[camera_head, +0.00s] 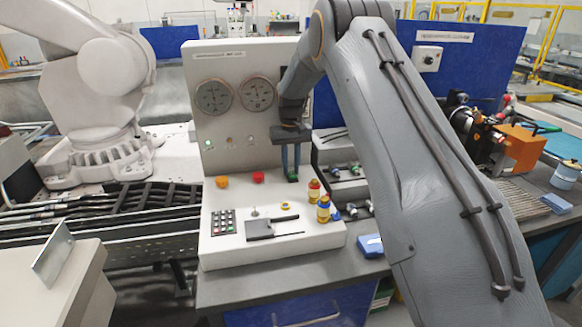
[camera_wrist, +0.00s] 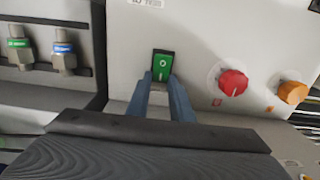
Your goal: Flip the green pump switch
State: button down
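The green pump switch (camera_wrist: 163,65) is a rocker in a dark frame on the pale console face, with a white mark on it. My gripper (camera_wrist: 161,78) is right at its lower edge in the wrist view, its two blue fingers a little apart with a narrow gap. I cannot tell whether the tips touch the switch. In the head view the fingers of my gripper (camera_head: 291,172) point down at the console, and a bit of the green switch (camera_head: 292,178) shows at their tips.
A red knob (camera_wrist: 233,83) and an orange knob (camera_wrist: 293,92) sit right of the switch in the wrist view. Fittings with green (camera_wrist: 19,45) and blue (camera_wrist: 63,48) bands lie left. The console's lower deck bears a keypad (camera_head: 223,222) and yellow-red bottles (camera_head: 323,208).

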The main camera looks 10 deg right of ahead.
jog(key=shift+s+r+t+p, duration=0.15)
jog(key=shift+s+t+p, duration=0.2)
jog(key=shift+t, duration=0.45)
jog(key=shift+s+t+b, duration=0.2)
jog(key=shift+t, duration=0.5)
jog(key=shift+s+t+b, duration=0.15)
jog(key=shift+t+b, duration=0.05)
jog(key=shift+t, duration=0.5)
jog(key=shift+r, duration=0.1)
jog(key=c, duration=1.6)
grip_release()
jog(key=shift+o, duration=0.2)
jog(key=b+v, duration=0.2)
jog(key=v, duration=0.5)
jog(key=shift+s+r, duration=0.2)
jog(key=shift+r, duration=0.15)
